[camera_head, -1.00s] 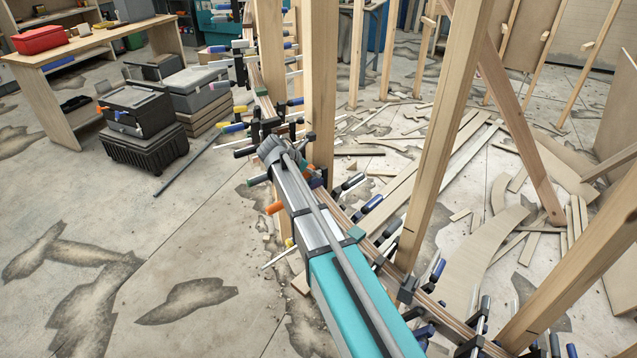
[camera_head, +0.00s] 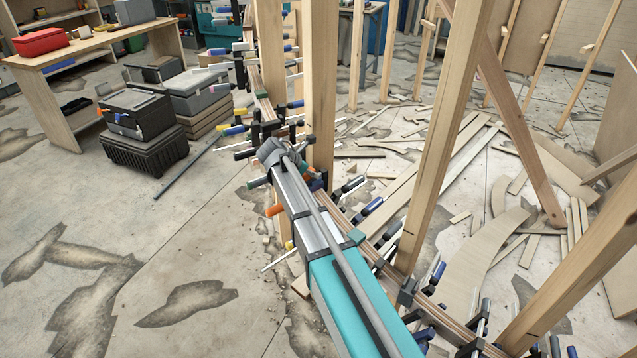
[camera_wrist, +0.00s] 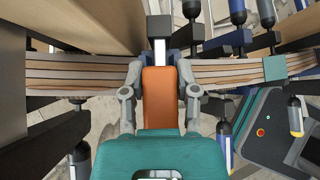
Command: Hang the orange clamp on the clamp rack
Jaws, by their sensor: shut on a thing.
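In the wrist view my gripper (camera_wrist: 160,96) is shut on the orange handle (camera_wrist: 160,88) of a clamp, one grey finger on each side. The clamp's pale bar (camera_wrist: 160,48) and black jaw (camera_wrist: 159,28) extend beyond the handle, at the layered wooden stringer (camera_wrist: 85,74). I cannot tell whether the jaw touches the wood. In the head view my arm covers most of the gripper. An orange handle (camera_head: 275,209) sticks out left of the arm; I cannot tell whether it is the held one. I cannot pick out the clamp rack with certainty.
Several blue-handled clamps (camera_head: 368,207) line the curved stringer (camera_head: 458,326). Upright wooden posts (camera_head: 320,90) stand close to my arm. Black toolboxes (camera_head: 143,130) and a workbench (camera_head: 95,45) are at the left. Wood offcuts (camera_head: 485,250) lie at the right; the left floor is mostly clear.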

